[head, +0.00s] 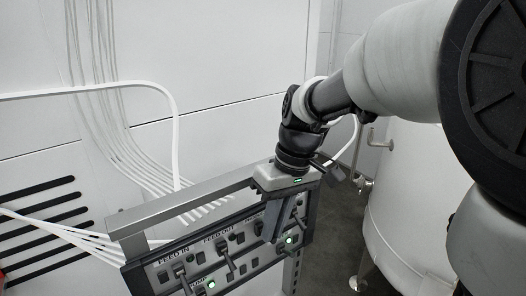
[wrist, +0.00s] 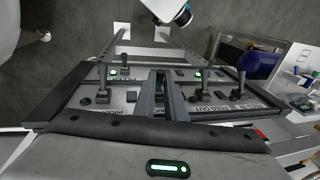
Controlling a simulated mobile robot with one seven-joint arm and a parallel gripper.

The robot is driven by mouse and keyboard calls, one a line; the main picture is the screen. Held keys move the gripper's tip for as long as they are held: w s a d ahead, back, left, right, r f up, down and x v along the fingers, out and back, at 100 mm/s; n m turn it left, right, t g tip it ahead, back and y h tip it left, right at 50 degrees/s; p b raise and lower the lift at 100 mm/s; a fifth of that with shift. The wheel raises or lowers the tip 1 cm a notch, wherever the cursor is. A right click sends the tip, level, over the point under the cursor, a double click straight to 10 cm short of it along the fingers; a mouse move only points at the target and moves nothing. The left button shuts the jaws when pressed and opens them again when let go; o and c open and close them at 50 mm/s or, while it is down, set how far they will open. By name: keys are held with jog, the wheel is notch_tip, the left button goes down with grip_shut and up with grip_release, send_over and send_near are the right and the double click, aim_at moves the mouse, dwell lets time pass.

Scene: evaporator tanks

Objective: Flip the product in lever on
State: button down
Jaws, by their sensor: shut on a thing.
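The control panel (head: 165,275) is a grey-black board with labelled black levers. My gripper (head: 270,232) reaches down onto its right half, past the feed out lever (head: 226,252). In the wrist view my gripper's two dark fingers (wrist: 168,92) stand close together over the panel (wrist: 135,104), shut on a lever between the feed out lever (wrist: 204,90) and the lever at the left (wrist: 102,90). From its place this is the product in lever; the fingers hide it and most of its label. Its tilt cannot be told.
The feed in lever (head: 180,272) is at the panel's left. A green light (head: 211,284) glows below and another (head: 288,240) right of my gripper. A grey rail (head: 180,199) and white cables (head: 100,130) run behind. A white tank (head: 410,205) stands at the right.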

jog(key=shift+w+a+r+g+h+p, duration=0.1)
jog(key=shift+w+r+g+h+p, duration=0.05)
jog(key=shift+g+h+p, duration=0.15)
jog(key=c, duration=1.8)
grip_release()
notch_tip(320, 180, up, 17)
jog(key=w+d+p, duration=0.1)
jog(key=d, duration=0.2)
jog(key=shift+w, duration=0.3)
